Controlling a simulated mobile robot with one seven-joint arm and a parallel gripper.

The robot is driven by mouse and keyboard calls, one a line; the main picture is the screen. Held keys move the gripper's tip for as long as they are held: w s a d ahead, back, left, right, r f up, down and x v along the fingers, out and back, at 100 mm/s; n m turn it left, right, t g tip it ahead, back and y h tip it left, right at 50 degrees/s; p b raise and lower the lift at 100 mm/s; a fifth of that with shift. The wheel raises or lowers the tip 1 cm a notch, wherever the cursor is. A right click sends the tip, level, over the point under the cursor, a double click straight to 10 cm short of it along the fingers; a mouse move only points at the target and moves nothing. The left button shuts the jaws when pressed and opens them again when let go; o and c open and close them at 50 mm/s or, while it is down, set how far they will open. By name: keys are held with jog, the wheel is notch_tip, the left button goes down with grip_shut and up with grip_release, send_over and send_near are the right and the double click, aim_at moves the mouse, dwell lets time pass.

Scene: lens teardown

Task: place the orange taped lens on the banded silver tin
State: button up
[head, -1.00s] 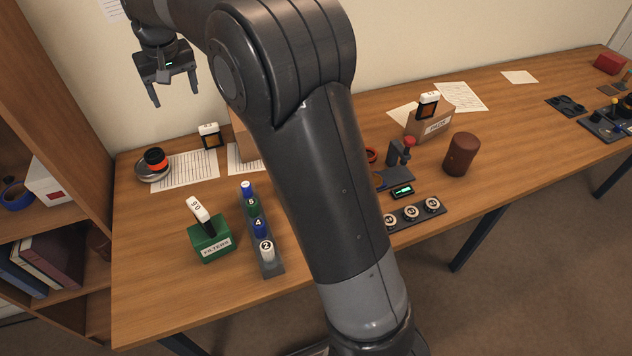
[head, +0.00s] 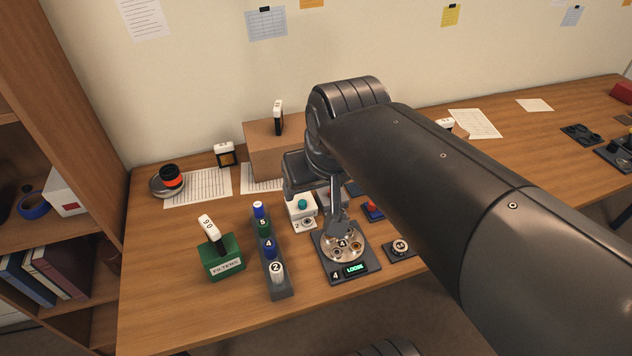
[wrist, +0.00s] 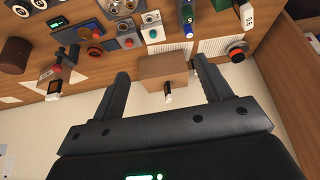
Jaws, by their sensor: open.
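The orange taped lens (head: 172,181), a short black cylinder with a bright orange band, stands upright on the round silver tin (head: 156,187) at the back left of the table. The tin's rim shows mostly to the left and below; I cannot make out a band on it.
A brown box (head: 262,150) stands behind my gripper. A green filter box (head: 222,262) and a rack of numbered bottles (head: 280,288) stand left of the lens turret device (head: 330,270). Paper sheets (head: 205,187) lie beside the tin. Shelves (head: 75,130) border the left side.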

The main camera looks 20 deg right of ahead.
jog(key=shift+s+d+f, duration=0.25)
jog(key=shift+s+f, duration=0.4)
jog(key=shift+s, duration=0.35)
jog(key=shift+s+d+f, duration=0.25)
jog(key=shift+s+f, duration=0.4)
jog(key=shift+s, duration=0.3)
